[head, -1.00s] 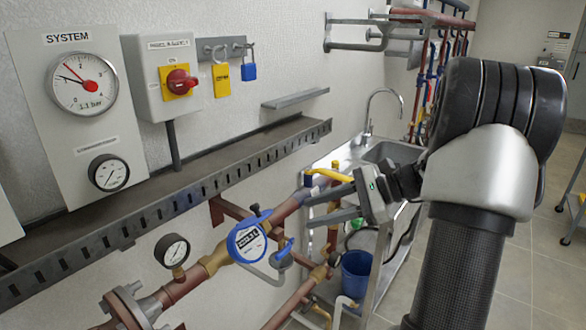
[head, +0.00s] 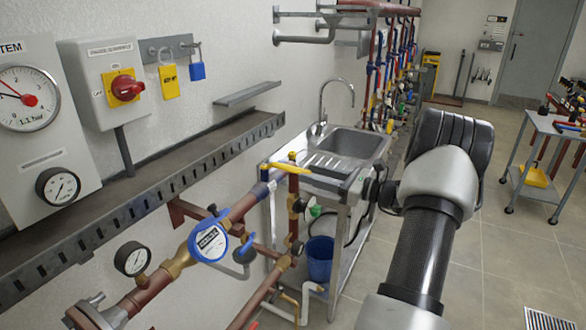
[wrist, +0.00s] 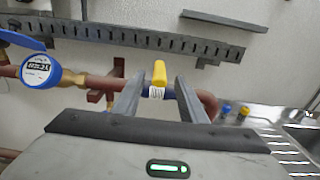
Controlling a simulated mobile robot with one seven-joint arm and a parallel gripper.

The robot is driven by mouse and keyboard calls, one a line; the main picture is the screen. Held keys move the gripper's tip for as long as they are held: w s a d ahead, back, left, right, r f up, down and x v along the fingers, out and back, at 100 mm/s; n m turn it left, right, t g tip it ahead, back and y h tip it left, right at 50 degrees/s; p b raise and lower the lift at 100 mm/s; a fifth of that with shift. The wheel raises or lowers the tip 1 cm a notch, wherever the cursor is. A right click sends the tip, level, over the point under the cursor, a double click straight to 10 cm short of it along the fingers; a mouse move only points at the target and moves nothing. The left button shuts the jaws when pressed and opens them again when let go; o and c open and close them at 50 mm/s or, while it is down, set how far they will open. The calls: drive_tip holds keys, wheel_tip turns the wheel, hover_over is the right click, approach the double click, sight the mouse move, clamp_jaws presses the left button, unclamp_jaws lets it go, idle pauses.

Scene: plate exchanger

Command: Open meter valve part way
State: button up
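A yellow valve handle (head: 291,168) sits on the copper pipe to the right of the round blue meter (head: 208,241). In the wrist view the yellow handle (wrist: 159,72) stands between my fingertips, with a white-and-blue collar (wrist: 158,92) at its base. The blue meter (wrist: 40,71) is at the left there. My gripper (wrist: 160,82) is open, with a finger on either side of the handle and visible gaps. In the head view my gripper (head: 312,177) reaches in from the right, and its fingers partly overlap the handle area.
A slotted metal tray (head: 150,195) runs along the wall above the pipe. A steel sink (head: 350,143) stands just behind the valve, with a blue bucket (head: 320,258) below. A pressure gauge (head: 132,259) is at the left. Open floor lies at the right.

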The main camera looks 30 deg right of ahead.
sight(277, 164)
drive_tip(key=x, duration=0.7)
drive_tip(key=shift+s, duration=0.1)
clamp_jaws()
